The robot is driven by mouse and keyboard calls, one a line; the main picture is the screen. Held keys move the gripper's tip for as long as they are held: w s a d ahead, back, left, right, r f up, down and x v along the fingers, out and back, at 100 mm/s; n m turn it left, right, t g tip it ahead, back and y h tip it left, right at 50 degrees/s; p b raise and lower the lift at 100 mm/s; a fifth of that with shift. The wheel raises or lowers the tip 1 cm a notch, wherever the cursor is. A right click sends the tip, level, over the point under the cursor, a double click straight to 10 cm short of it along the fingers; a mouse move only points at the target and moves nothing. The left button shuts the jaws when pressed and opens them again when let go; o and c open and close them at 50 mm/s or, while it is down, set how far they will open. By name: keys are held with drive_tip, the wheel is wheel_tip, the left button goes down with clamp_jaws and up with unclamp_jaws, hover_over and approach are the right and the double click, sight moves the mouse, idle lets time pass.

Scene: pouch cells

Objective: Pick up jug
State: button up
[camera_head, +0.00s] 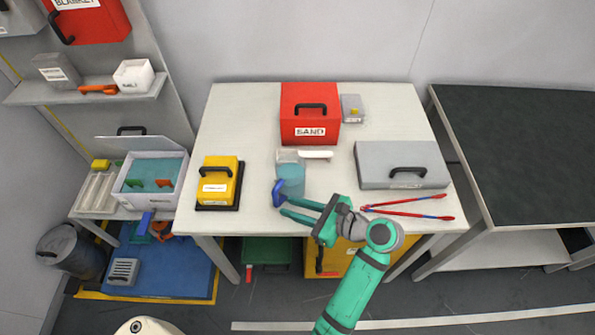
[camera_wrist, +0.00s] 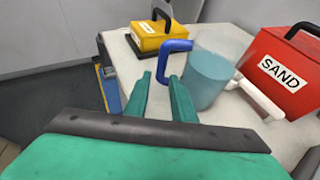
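The jug (camera_head: 291,175) stands upright on the white table. It is clear, with bluish contents and a blue handle (camera_head: 281,193) toward the table's front. It also shows in the wrist view as a jug (camera_wrist: 208,78), with its blue handle (camera_wrist: 163,58) pointing toward my gripper. My gripper (camera_head: 279,205) is at the table's front edge, its green fingers reaching left near the handle.
A white-handled item (camera_head: 316,154) lies beside the jug. A red SAND box (camera_head: 309,130) stands behind it. A yellow case (camera_head: 219,182) is to the left. A grey case (camera_head: 401,155) and red-blue tongs (camera_head: 408,208) are to the right. The white table (camera_head: 243,110) has bare room between them.

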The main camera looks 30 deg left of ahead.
drive_tip(key=x, duration=1)
drive_tip(key=shift+a, duration=0.3)
clamp_jaws()
idle(1.0)
